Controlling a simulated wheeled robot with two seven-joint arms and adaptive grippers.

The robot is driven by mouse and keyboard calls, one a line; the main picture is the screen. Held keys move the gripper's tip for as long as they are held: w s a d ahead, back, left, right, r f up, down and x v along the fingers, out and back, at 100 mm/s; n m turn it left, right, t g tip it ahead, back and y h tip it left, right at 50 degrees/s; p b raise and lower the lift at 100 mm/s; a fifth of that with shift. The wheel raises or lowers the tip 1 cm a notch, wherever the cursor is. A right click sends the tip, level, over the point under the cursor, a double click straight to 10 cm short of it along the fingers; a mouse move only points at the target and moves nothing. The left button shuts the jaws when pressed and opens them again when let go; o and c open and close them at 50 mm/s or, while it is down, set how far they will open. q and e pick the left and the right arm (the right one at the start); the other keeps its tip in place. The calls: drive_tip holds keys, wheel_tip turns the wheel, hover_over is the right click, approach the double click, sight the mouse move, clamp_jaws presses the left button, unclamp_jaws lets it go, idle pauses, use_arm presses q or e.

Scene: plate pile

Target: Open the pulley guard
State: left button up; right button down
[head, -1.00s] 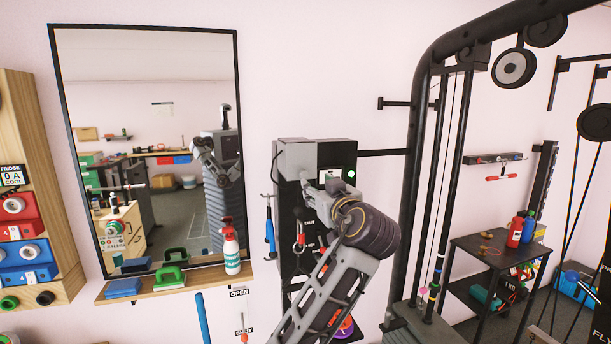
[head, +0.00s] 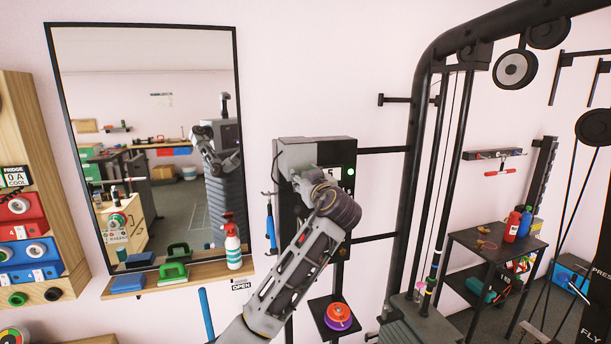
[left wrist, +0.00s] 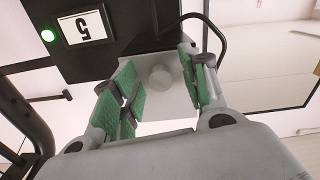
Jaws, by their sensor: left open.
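A dark box (head: 342,158) with a number display and a green light is fixed to the wall in the head view. A light grey cover, which looks like the pulley guard (head: 296,152), is on its left part. In the left wrist view the guard shows as a pale plate (left wrist: 150,103) with a round knob (left wrist: 161,77). My left gripper (head: 306,180) is in front of the guard; its fingertips are hard to see there. In the left wrist view the gripper (left wrist: 160,72) is open, its green pads either side of the knob with gaps. My right gripper is not in view.
A mirror (head: 60,130) and a wooden shelf (head: 205,274) with a spray bottle (head: 232,246) are left of the box. A blue-handled tool (head: 271,232) hangs beside it. Black frame posts (head: 410,210) stand to the right. A small shelf holds an orange disc (head: 339,317).

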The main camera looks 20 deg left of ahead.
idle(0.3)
use_arm(q)
clamp_jaws()
drive_tip(key=shift+w+a, duration=0.1)
idle(0.4)
